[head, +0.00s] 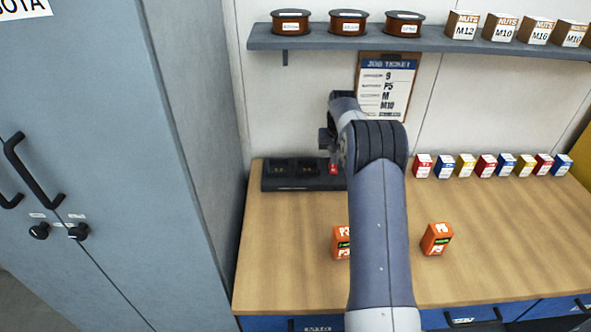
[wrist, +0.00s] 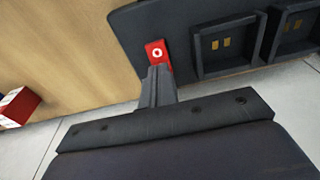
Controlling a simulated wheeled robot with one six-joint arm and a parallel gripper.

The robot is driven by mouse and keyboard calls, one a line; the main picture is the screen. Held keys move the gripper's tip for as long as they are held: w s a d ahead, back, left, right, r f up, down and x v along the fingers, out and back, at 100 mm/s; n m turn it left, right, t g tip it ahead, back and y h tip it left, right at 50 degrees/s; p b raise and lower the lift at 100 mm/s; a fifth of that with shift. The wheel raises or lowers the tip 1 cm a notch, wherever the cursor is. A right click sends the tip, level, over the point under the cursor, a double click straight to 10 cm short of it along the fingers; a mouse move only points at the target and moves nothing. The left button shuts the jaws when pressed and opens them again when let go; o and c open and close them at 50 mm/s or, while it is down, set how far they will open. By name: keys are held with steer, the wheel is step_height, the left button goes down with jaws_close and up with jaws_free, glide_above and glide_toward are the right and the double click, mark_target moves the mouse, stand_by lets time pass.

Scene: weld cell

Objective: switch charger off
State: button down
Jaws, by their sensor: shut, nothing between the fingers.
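The charger (head: 265,183) is a dark flat unit with two empty bays at the back left of the bench. It also shows in the wrist view (wrist: 185,35), with brass contacts in its bays. A red switch (wrist: 157,54) with a white ring mark sits on the charger beside the bays; in the head view it is a small red spot (head: 333,169). My gripper (wrist: 156,72) is shut and empty, its fingertips at the lower edge of the switch in the wrist view. I cannot tell whether they touch it. In the head view my arm hides the fingertips.
Two orange battery packs (head: 436,239) (head: 341,242) stand on the bench (head: 290,265), one partly behind my arm. Several small coloured boxes (head: 486,165) line the back right. A shelf (head: 350,39) with spools and nut boxes is above. A grey cabinet (head: 90,130) stands left.

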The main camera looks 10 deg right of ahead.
step_height(320, 180, up, 5)
steer(key=p, duration=0.3)
steer(key=shift+p, duration=0.3)
step_height(320, 180, down, 7)
steer(key=b, duration=0.5)
steer(key=shift+b, duration=0.4)
steer(key=shift+r, duration=0.1)
steer(key=shift+r, duration=0.15)
step_height(320, 180, up, 9)
steer(key=p, duration=0.6)
steer(key=shift+f, duration=0.2)
stand_by(0.8)
steer(key=shift+a+f, duration=0.1)
steer(key=shift+a, duration=0.05)
